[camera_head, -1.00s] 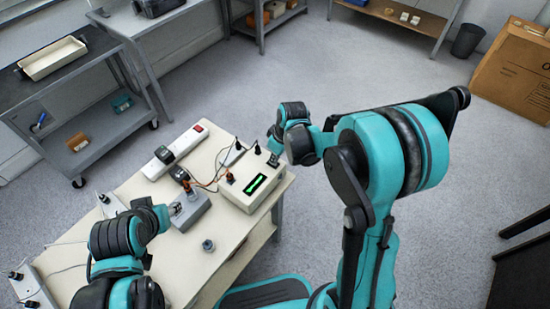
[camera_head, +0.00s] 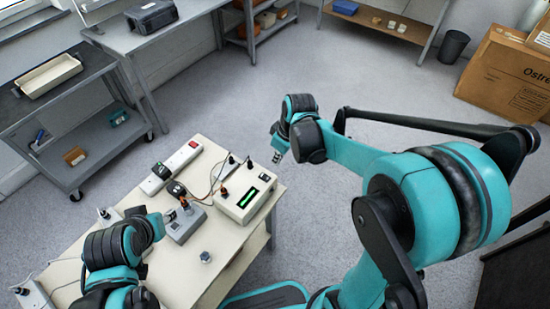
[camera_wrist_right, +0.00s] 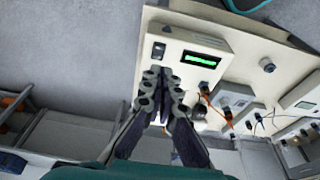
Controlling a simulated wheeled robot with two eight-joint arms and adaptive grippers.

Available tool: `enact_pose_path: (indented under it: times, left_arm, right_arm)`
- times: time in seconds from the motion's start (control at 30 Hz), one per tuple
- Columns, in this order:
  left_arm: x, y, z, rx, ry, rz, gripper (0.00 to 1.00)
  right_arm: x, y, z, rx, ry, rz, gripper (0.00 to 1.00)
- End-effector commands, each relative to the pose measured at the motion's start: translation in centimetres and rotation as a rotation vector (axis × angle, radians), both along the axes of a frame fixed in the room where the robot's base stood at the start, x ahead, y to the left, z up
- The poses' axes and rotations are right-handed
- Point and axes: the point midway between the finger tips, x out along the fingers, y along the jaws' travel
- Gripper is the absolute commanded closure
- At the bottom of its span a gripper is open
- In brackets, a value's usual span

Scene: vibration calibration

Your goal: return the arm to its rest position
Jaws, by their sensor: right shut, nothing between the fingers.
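My right arm reaches in from the right of the head view. Its gripper (camera_head: 278,154) hangs off the far right corner of the table, past the cream box (camera_head: 247,194) with the green display. In the right wrist view the gripper (camera_wrist_right: 162,78) is shut and empty, its fingers overlapping the view of the cream box (camera_wrist_right: 224,45); no contact can be made out. My left arm comes in from the left, and its gripper (camera_head: 168,218) is beside the grey block (camera_head: 184,224). Whether its fingers are open or shut is too small to tell.
The cream table (camera_head: 165,272) holds a power strip (camera_head: 182,156), cables and a small grey knob-like piece (camera_head: 205,257). A grey cart (camera_head: 85,68) stands at left. A cardboard box (camera_head: 500,80) and a dark bin (camera_head: 453,46) stand at the back right. The floor between is clear.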

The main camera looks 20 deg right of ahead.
Motion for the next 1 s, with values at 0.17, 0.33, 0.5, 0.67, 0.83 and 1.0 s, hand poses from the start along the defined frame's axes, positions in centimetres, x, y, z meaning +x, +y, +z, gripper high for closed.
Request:
enact_pose_path:
  times: [0.17,0.33,0.5,0.67,0.83,1.0]
  left_arm:
    - [0.0,0.0,0.0,0.000,0.000,0.000,0.58]
    - [0.0,0.0,0.0,0.000,0.000,0.000,0.58]
    - [0.0,0.0,0.0,0.000,0.000,0.000,0.58]
    - [0.0,0.0,-0.3,0.000,0.000,0.000,0.58]
    - [0.0,0.0,-0.7,0.000,0.000,0.000,0.58]
    - [0.0,0.0,-1.2,0.000,0.000,0.000,0.58]
  right_arm:
    - [0.0,0.0,0.0,0.000,0.000,0.000,1.00]
    - [0.0,0.0,0.0,0.000,0.000,-0.001,1.00]
    - [-0.1,0.0,0.1,0.000,-0.003,-0.006,1.00]
    - [-1.7,-0.1,1.7,-0.002,-0.037,-0.078,1.00]
    - [-5.5,-0.4,4.4,0.005,-0.125,-0.250,1.00]
    - [-9.5,-0.7,5.9,0.038,-0.228,-0.427,1.00]
